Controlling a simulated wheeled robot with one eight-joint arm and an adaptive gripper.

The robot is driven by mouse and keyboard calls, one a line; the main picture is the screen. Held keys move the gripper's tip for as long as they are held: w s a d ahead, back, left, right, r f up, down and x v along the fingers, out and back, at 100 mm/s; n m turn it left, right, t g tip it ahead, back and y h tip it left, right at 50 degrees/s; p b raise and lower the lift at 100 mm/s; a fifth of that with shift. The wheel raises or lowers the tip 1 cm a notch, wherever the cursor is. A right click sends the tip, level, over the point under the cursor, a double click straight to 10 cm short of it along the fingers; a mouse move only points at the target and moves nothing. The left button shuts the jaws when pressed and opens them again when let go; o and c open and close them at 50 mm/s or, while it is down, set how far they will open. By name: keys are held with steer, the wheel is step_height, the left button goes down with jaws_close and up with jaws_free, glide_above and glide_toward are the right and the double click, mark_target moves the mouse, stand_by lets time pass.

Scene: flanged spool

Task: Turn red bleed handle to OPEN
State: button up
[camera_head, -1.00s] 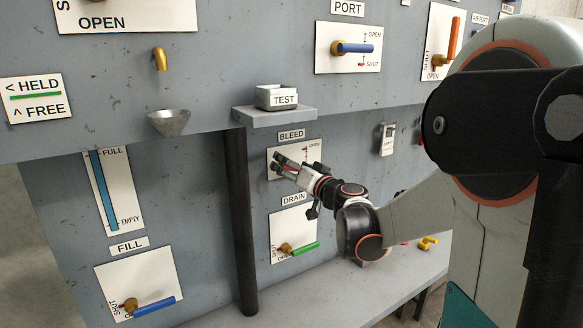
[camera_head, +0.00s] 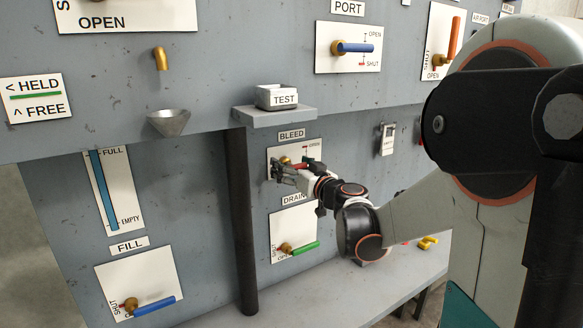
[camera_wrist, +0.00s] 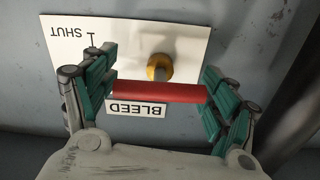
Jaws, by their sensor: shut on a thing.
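The red bleed handle (camera_head: 300,165) is on the white BLEED plate (camera_head: 279,153), by its brass hub (camera_head: 284,160). It lies about level in the head view, with the OPEN mark above it at the plate's upper right. In the wrist view, which is upside down, the red handle (camera_wrist: 160,92) spans between the two teal fingers of my gripper (camera_wrist: 160,95), near the brass hub (camera_wrist: 160,67). My gripper is shut on it. The SHUT mark shows at the upper left there. In the head view my gripper (camera_head: 281,172) partly covers the plate's lower part.
The DRAIN plate with a green handle (camera_head: 303,249) is just below my gripper. A dark vertical post (camera_head: 243,220) stands to the left. A shelf with a TEST tray (camera_head: 277,97) juts out above. Yellow pieces (camera_head: 427,243) lie on the ledge at lower right.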

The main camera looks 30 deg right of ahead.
steer(key=o, duration=1)
steer(key=shift+s, duration=0.1)
steer(key=s, duration=0.7)
steer(key=shift+s, duration=0.15)
steer(key=shift+d, duration=0.1)
